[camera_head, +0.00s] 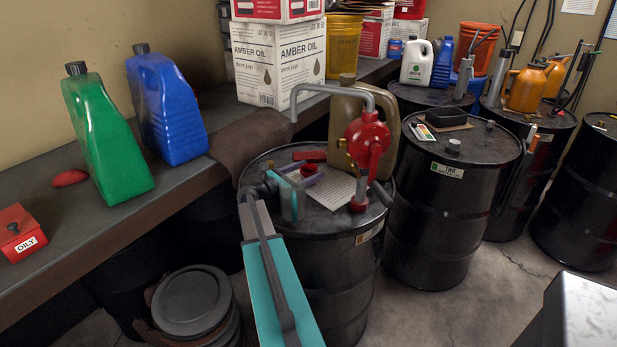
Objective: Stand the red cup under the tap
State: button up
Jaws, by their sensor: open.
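My gripper (298,185) is open above the near side of the front black drum. A small red object (308,169) shows right by its fingers; I cannot tell whether this is the red cup or whether it touches them. Another low red piece (309,156) lies just behind on the drum top, its shape unclear. A red hand pump (366,145) stands on the same drum. Its grey spout (296,101) arches left and opens downward above the drum's back left rim; it is the only tap-like thing I see. No upright red cup is clear.
A tan jerrycan (345,105) stands behind the pump, and a paper sheet (335,192) lies on the drum top (300,157). The bench at left holds green (105,135) and blue (165,110) jugs and a red box (18,232). More black drums (440,215) stand right.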

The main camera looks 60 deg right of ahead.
aim_at(315, 167)
jog(key=shift+p+x, duration=0.8)
jog(key=shift+x, duration=1.5)
jog(key=c, duration=1.2)
jog(key=shift+w, duration=0.1)
jog(key=shift+a+r+b, duration=0.15)
jog(key=shift+r+b, duration=0.05)
jog(key=shift+b, duration=0.1)
jog(key=shift+a+r, duration=0.1)
jog(key=shift+r, duration=0.05)
notch_tip(315, 167, up, 6)
jog(key=b, duration=0.2)
jog(key=w+b+v, duration=0.1)
jog(key=v, duration=0.5)
jog(key=w+b+v, duration=0.1)
jog(key=v, duration=0.6)
jog(key=w+d+b+v, duration=0.1)
jog(key=v, duration=0.5)
jog(key=shift+w+r, duration=0.25)
jog(key=shift+w, duration=0.1)
